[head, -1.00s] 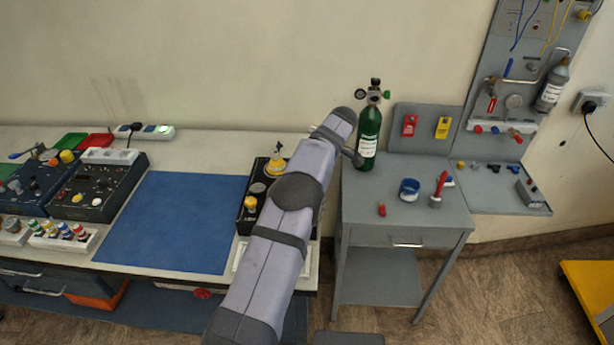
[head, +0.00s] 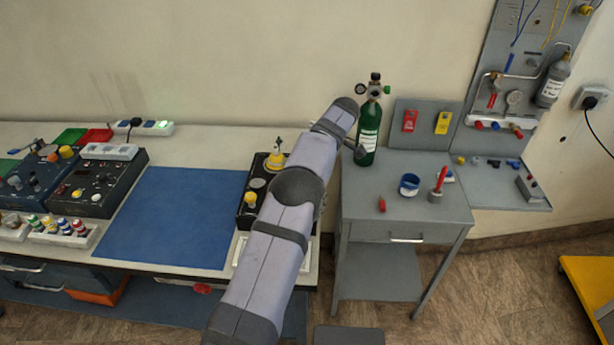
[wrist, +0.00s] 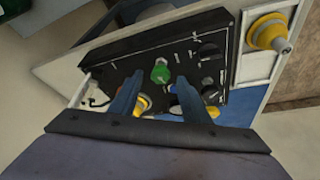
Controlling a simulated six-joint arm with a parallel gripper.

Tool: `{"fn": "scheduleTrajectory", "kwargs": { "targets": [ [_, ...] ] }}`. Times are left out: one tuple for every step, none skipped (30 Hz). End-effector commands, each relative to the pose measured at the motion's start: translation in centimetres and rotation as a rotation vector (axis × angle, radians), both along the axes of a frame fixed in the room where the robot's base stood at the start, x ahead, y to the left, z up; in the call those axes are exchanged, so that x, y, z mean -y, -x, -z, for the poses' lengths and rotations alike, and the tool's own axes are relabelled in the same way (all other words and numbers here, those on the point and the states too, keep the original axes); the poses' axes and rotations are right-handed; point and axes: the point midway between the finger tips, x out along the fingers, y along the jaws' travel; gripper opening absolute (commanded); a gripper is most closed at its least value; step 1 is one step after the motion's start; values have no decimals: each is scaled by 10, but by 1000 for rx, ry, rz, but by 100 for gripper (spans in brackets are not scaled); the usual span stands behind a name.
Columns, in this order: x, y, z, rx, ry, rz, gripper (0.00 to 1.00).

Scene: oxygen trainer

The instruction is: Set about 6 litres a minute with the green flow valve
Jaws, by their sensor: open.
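In the wrist view a green knob (wrist: 160,72), which looks like the flow valve, sits on a black panel (wrist: 115,63). My gripper (wrist: 159,77) is open, its two blue-grey fingers apart. The green knob shows between and just beyond the fingertips; I cannot tell the gap to it, and nothing is held. In the head view the black panel (head: 243,218) stands on the bench, partly hidden behind my arm. My gripper and the panel's green knob are hidden there. I cannot read a flow value.
A green cylinder (head: 368,135) with a regulator stands on the grey side table (head: 380,220). A blue mat (head: 170,220) lies clear left of the panel.

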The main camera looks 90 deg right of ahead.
Motion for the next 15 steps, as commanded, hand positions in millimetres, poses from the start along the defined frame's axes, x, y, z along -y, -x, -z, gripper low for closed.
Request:
{"fn": "scheduleTrajectory", "kwargs": {
  "targets": [
    [-1, 3, -5, -1, 2, 1, 43],
    [-1, 4, -8, -1, 4, 2, 43],
    [-2, 6, -14, -2, 3, 2, 43],
    [-3, 8, -18, -1, 4, 2, 43],
    [-3, 10, -22, -1, 4, 3, 43],
    [-5, 11, -28, -1, 4, 3, 43],
    [-5, 13, -31, -2, 4, 3, 43],
    [-6, 14, -35, -2, 3, 2, 43],
    [-7, 16, -40, -2, 3, 2, 43],
    [-8, 17, -43, -1, 2, 1, 43],
    [-8, 18, -46, -1, 2, 1, 43],
    [-9, 19, -49, -1, 2, 1, 43],
    [-9, 19, -51, -1, 2, 1, 43],
    [-10, 20, -53, -1, 2, 0, 43],
    [-10, 21, -55, -1, 2, 0, 43]
  ]
}}
